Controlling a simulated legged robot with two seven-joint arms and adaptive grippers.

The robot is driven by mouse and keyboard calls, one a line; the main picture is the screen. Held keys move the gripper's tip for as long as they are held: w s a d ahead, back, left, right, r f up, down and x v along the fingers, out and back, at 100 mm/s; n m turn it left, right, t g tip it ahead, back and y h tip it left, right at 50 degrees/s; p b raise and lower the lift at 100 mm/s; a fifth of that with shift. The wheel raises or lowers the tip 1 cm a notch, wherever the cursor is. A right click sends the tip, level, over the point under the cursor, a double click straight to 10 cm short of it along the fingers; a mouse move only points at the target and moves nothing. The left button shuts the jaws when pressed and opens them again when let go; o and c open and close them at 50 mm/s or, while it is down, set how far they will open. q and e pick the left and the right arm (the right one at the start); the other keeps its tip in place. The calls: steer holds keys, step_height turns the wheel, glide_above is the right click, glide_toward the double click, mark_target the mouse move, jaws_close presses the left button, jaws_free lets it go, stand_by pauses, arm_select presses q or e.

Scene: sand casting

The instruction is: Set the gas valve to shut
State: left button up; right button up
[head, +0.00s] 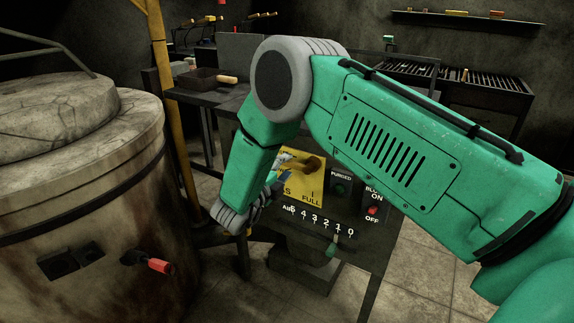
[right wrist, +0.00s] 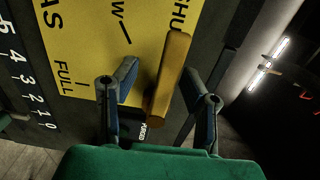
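The gas valve is a brownish-yellow lever on a yellow plate (head: 305,188) on the control panel, and it shows as a dark-gold bar (right wrist: 168,80) in the right wrist view. The plate carries the words SHUT, LOW and FULL. The lever lies by the SHUT label, covering part of that word. My right gripper (right wrist: 162,92) is open, with one finger on each side of the lever and a visible gap to each. In the head view my right arm and hand hide the plate's left part. My left gripper is not in view.
Beside the plate are a PURGED button (head: 340,187), a red blower switch (head: 373,211) and a numbered slider scale (head: 320,224). A large round furnace (head: 85,170) with a red-tipped handle stands at left. A yellow post (head: 165,90) and benches stand behind.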

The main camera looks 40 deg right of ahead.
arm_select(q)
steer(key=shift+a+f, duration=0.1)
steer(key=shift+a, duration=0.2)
arm_select(e)
steer(key=shift+w+a+r, duration=0.1)
steer(key=shift+r, duration=0.2)
steer(key=shift+s+a, duration=0.25)
steer(key=shift+a, duration=0.15)
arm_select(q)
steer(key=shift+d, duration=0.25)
arm_select(e)
steer(key=v, duration=1.1)
steer(key=shift+f, duration=0.2)
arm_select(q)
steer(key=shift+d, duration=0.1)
arm_select(e)
steer(key=shift+w, duration=0.1)
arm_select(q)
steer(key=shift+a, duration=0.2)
arm_select(e)
steer(key=shift+a, duration=0.15)
